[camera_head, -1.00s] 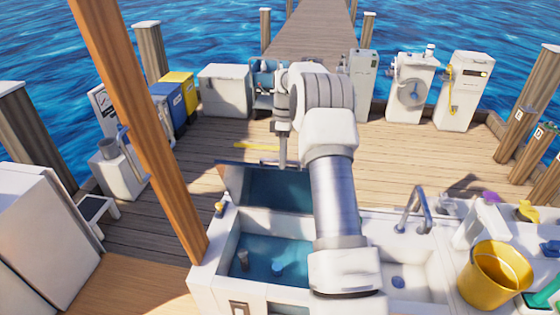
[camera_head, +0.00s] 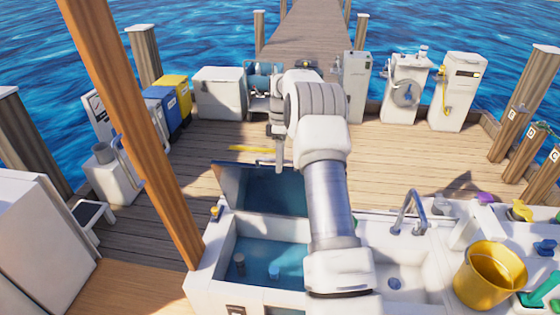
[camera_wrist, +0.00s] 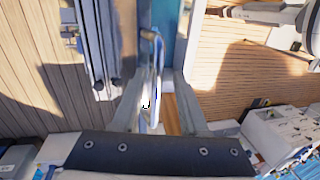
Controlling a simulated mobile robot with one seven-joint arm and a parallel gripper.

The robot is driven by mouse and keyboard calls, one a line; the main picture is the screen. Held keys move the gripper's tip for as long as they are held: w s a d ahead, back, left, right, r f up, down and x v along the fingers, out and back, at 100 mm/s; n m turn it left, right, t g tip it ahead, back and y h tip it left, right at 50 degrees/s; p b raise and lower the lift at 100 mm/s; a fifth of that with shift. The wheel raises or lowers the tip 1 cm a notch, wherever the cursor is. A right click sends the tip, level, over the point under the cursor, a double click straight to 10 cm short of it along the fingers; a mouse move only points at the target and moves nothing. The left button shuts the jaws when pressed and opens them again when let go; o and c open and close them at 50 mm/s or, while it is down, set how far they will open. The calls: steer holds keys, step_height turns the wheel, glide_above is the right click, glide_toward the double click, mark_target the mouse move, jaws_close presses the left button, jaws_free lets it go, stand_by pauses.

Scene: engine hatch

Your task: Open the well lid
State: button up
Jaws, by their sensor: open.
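The well lid (camera_head: 232,183) is a dark blue-teal panel, raised and tilted at the back of the white well (camera_head: 213,262). The well's blue inside shows in front of it. My gripper (camera_head: 277,163) is at the lid's upper edge, partly covered by my own arm. In the wrist view my gripper (camera_wrist: 157,98) has its two fingers apart. A thin pale and blue piece stands between them; I cannot tell whether it is the lid's edge or a handle, or whether a finger touches it. My arm hides the lid's right side.
A wooden post (camera_head: 135,130) stands left of the well. A sink with a tap (camera_head: 408,212) and a yellow bucket (camera_head: 490,276) are on the right. White boxes and machines line the far deck edge. The deck (camera_head: 400,155) behind the lid is mostly clear.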

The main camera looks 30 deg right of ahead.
steer(key=shift+w+a, duration=0.15)
steer(key=shift+r, duration=0.15)
steer(key=v, duration=1.1)
steer(key=shift+r, duration=0.35)
stand_by(0.3)
